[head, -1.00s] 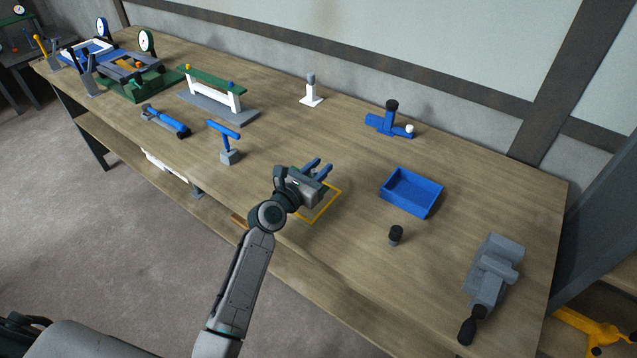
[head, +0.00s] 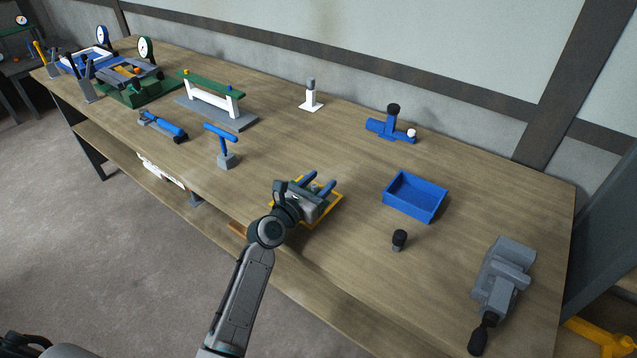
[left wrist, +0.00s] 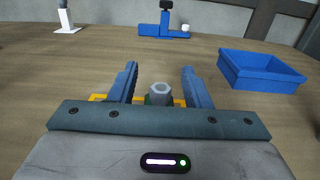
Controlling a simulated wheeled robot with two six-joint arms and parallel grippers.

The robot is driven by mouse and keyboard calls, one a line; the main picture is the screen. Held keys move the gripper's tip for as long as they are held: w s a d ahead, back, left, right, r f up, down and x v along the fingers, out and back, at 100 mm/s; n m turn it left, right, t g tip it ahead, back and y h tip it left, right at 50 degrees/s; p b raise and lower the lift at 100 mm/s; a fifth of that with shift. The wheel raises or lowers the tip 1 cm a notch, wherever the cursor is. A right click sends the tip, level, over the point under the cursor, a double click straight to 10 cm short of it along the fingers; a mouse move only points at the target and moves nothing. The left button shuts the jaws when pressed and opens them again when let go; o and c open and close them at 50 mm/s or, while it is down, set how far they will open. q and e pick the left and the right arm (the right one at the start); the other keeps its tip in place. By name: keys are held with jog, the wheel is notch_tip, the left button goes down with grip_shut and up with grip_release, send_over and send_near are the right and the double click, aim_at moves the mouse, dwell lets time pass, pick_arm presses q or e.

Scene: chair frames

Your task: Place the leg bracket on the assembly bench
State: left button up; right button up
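My left gripper (head: 321,182) is low over the yellow square outline (head: 341,196) on the bench top (head: 270,165). Its two blue fingers are apart in the left wrist view (left wrist: 160,72). Between them, lower down, is a small grey hexagonal piece with a hole (left wrist: 159,90) and some green beside it (left wrist: 147,100). It may be the leg bracket, but most of it is hidden behind the gripper body. I see a gap between it and each finger. My right gripper is not in view.
A blue open tray (head: 415,197) stands to the right, with a black-topped peg (head: 399,240) in front and a grey vise (head: 500,275) farther right. A blue T-shaped tool (head: 221,133) stands left. A blue fixture (head: 385,127) is behind. Bench behind the gripper is clear.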

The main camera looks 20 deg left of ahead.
pick_arm(q)
jog(key=shift+r, duration=0.1)
jog(key=v, duration=1.2)
jog(key=shift+r, duration=0.1)
